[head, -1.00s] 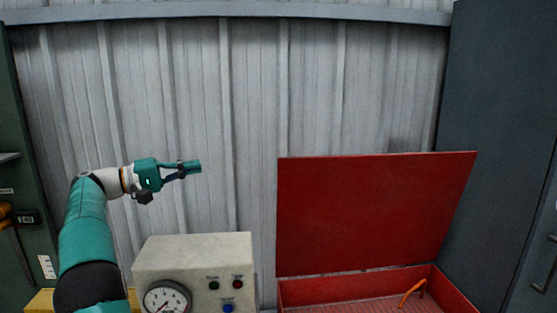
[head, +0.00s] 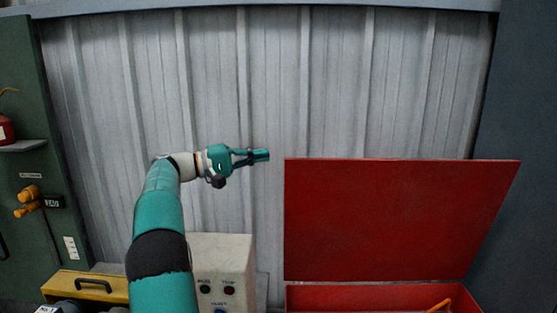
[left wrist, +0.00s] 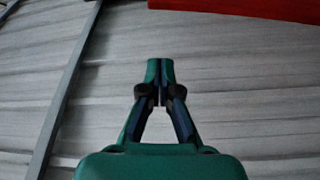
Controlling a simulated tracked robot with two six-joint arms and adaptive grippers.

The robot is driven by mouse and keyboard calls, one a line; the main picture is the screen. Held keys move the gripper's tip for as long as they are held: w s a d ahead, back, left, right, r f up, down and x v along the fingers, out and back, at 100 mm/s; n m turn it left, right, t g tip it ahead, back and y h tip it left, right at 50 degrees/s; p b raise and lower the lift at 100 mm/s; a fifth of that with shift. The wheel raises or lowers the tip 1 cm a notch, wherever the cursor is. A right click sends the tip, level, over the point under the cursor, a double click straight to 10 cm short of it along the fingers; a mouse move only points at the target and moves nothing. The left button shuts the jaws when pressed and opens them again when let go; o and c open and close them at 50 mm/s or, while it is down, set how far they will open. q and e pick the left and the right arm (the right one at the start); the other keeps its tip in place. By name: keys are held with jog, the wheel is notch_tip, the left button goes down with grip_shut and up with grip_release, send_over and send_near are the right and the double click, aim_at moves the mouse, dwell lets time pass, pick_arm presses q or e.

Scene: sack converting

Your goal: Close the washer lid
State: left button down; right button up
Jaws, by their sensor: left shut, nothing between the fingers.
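The red washer lid (head: 395,220) stands open and upright, leaning back a little, above the red washer tub (head: 375,297) at the lower right of the head view. An orange hose or handle (head: 440,305) shows inside the tub. My left gripper (head: 266,155) is shut and empty, pointing right, just left of the lid's upper left corner and apart from it. In the left wrist view its fingertips (left wrist: 160,64) are together, and a strip of the red lid (left wrist: 240,8) shows along the top edge. My right gripper is not in view.
A pale control box (head: 225,270) with buttons stands left of the washer, partly behind my left arm. A yellow toolbox (head: 85,287) is at lower left. A corrugated metal wall (head: 270,80) stands behind, and a dark cabinet (head: 525,120) stands on the right.

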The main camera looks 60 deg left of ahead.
pick_arm(q)
jog(key=shift+w+d+f+p, duration=0.15)
jog(key=shift+w+d, duration=0.3)
jog(key=shift+d, duration=0.25)
jog(key=shift+w+d+p, duration=0.15)
jog(key=shift+w+d, duration=0.35)
jog(key=shift+d, duration=0.2)
jog(key=shift+w+d+f+p, duration=0.15)
jog(key=shift+w+d, duration=0.3)
jog(key=shift+d, duration=0.25)
jog(key=shift+r, duration=0.1)
